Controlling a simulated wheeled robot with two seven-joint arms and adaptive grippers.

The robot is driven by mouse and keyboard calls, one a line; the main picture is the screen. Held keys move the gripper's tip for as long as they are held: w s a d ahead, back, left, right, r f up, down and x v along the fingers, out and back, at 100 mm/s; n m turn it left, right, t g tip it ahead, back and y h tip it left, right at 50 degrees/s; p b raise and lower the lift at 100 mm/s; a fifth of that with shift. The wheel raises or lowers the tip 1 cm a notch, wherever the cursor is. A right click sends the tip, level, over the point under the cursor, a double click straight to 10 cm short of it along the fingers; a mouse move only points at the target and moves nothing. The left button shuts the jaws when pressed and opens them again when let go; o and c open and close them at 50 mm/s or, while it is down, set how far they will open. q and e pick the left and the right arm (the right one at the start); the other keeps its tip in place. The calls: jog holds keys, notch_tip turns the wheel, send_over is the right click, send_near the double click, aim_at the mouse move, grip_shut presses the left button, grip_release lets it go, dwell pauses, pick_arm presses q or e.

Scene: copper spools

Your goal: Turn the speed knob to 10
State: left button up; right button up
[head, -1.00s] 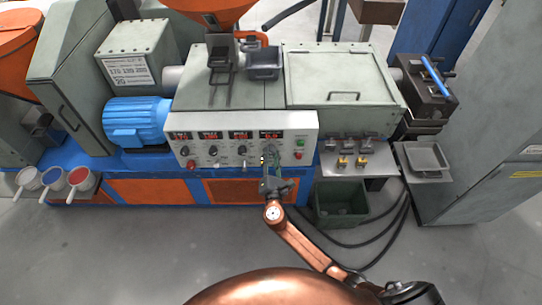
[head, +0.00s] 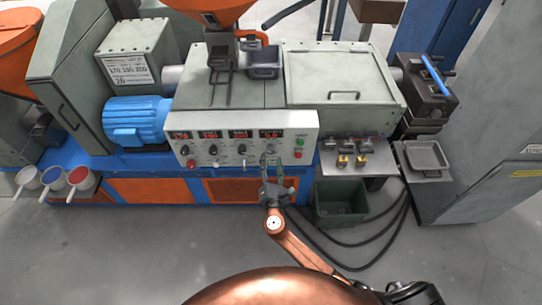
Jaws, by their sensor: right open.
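The control panel (head: 305,122) on the front of the grey machine carries a row of red number displays, with a row of knobs below. The rightmost display (head: 270,133) is lit, but its digits are too small to read surely. The knob (head: 271,148) under it shows just beyond my right fingertips; its pointer cannot be made out. Another knob (head: 242,150) sits to its left. Labels are too small to tell which is the speed knob. My right gripper (head: 271,160) is open and empty in front of the panel's lower edge. My left gripper is out of view.
A green button (head: 300,142) and a red button (head: 298,154) sit right of the gripper. A row of levers with yellow fittings (head: 342,160) and a dark green bin (head: 341,204) are further right.

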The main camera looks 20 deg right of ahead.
jog(key=v, duration=0.8)
jog(key=shift+s, duration=0.25)
jog(key=shift+a, duration=0.15)
